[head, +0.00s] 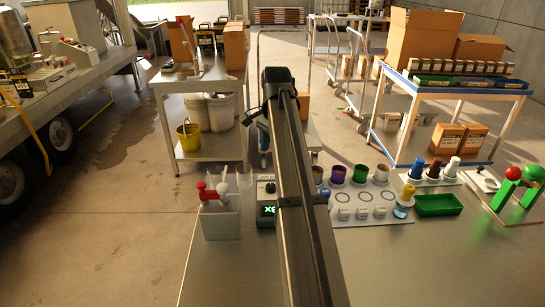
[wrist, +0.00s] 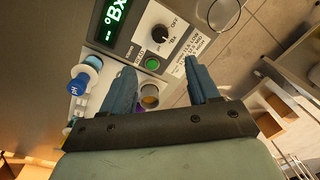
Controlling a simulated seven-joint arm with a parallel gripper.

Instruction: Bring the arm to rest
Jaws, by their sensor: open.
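My arm reaches forward over the bench through the middle of the head view, with its dark links hiding part of the bench behind. My gripper (wrist: 157,75) shows in the wrist view with two blue fingers spread apart and nothing held between them. Its fingertips lie in front of a grey meter box (wrist: 130,38) with a green °Bx display, a black knob and a green button. I cannot tell the gap between the fingers and the box. The same meter (head: 266,203) stands partly hidden just left of my arm in the head view.
A white holder (head: 221,219) with red- and white-topped tools stands left of the meter. Right of my arm are coloured cups (head: 360,174), a white sample tray (head: 378,212), a green tray (head: 438,205) and bottles (head: 434,170). The bench front (head: 400,270) is clear at right.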

